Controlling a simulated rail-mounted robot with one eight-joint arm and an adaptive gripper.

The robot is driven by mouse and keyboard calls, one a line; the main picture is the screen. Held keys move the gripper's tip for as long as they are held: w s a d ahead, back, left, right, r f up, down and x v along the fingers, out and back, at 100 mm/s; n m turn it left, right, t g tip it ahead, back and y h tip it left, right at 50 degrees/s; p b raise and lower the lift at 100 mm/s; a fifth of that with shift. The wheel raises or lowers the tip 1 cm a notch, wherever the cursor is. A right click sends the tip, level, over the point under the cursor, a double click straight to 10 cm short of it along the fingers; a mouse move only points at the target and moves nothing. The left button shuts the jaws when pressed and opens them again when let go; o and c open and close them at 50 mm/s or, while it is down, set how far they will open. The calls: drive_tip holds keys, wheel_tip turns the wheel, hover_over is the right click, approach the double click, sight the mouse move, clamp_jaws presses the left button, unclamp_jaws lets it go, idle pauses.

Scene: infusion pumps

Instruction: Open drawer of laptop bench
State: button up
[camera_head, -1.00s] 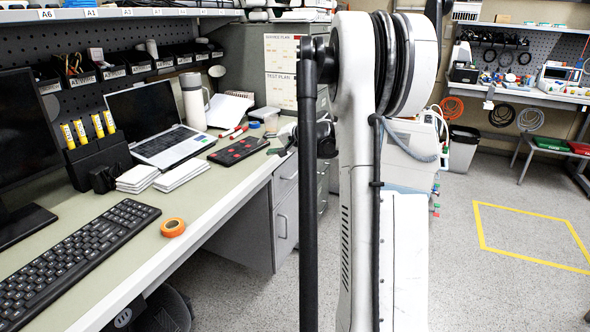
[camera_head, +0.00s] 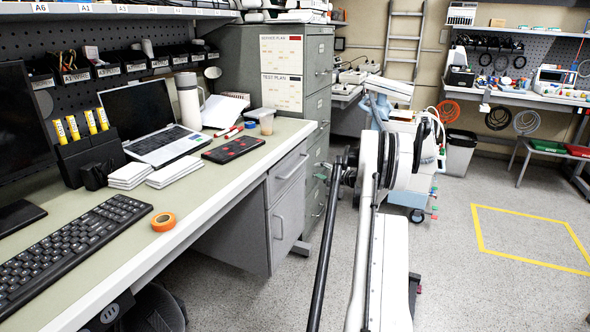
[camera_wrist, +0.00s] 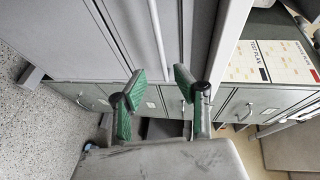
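The laptop bench (camera_head: 225,185) runs along the left in the head view, with a laptop (camera_head: 160,135) on top. Its grey drawer (camera_head: 287,172), with a bar handle, sits under the right end of the top and looks shut. A taller grey front (camera_head: 283,228) with a handle is below it. In the wrist view, my gripper (camera_wrist: 160,98) is open, its green-padded fingers apart with nothing between them. Grey fronts of the furniture (camera_wrist: 125,35) lie beyond the fingers. In the head view my gripper is mostly hidden behind my arm; a small green part shows right of the drawer.
A grey filing cabinet (camera_head: 318,95) stands just behind the bench's right end; its handled fronts also show in the wrist view (camera_wrist: 240,103). A wheeled white machine (camera_head: 410,155) is beyond my arm. The floor (camera_head: 480,270) at right is clear, with a yellow outline.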

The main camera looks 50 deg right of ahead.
sight(299, 166)
drive_tip(key=b+x, duration=0.3)
drive_tip(key=x, duration=1)
drive_tip(key=shift+w+f, duration=0.1)
drive_tip(key=shift+w, duration=0.2)
clamp_jaws()
